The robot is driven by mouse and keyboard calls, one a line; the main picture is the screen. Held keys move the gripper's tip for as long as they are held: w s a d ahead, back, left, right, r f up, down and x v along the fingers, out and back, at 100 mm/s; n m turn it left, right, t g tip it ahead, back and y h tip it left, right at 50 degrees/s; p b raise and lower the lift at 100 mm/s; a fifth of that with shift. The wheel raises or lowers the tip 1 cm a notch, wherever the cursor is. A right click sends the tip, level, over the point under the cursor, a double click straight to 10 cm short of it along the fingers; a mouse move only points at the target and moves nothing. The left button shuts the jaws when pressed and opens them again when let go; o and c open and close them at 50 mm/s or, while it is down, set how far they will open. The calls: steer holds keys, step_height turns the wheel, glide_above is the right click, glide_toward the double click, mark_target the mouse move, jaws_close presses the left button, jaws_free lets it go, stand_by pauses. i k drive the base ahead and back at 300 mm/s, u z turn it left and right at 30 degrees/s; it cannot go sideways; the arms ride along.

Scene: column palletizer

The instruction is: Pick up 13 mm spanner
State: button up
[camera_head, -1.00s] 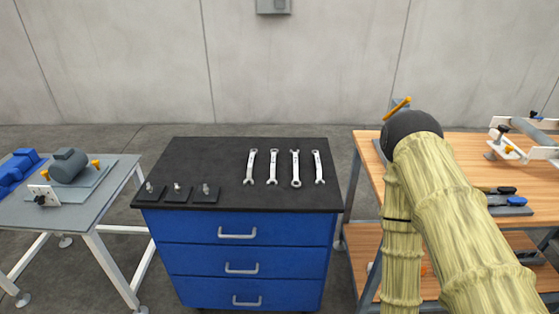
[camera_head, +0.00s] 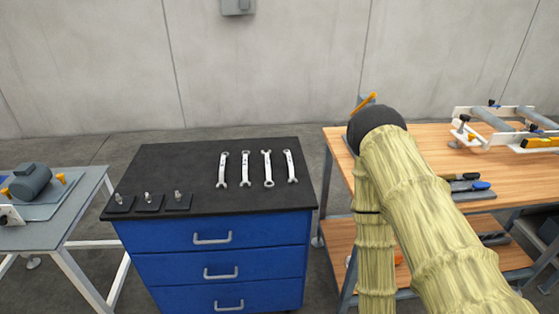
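Several silver spanners lie in a row on the black top (camera_head: 180,160) of a blue drawer cabinet (camera_head: 220,240). From left to right they are a first spanner (camera_head: 222,170), a second spanner (camera_head: 246,169), a third spanner (camera_head: 267,169) and a fourth spanner (camera_head: 290,166). The third lies the other way round from the others. Size marks are too small to read, so I cannot tell which is the 13 mm one. My arm, in a pale yellow-green cover, rises at the right in front of the wooden bench. My gripper does not show.
Small black plates with metal fittings (camera_head: 149,202) sit at the cabinet top's left front. A grey table (camera_head: 60,222) with a motor (camera_head: 30,182) stands left. A wooden bench (camera_head: 430,150) with tools and a white-framed fixture (camera_head: 500,125) stands right. Floor gaps separate cabinet and tables.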

mark_target(290, 163)
steer(key=u, duration=2.1)
steer(key=k, duration=0.95)
steer(key=z, duration=1.55)
steer(key=i, duration=0.5)
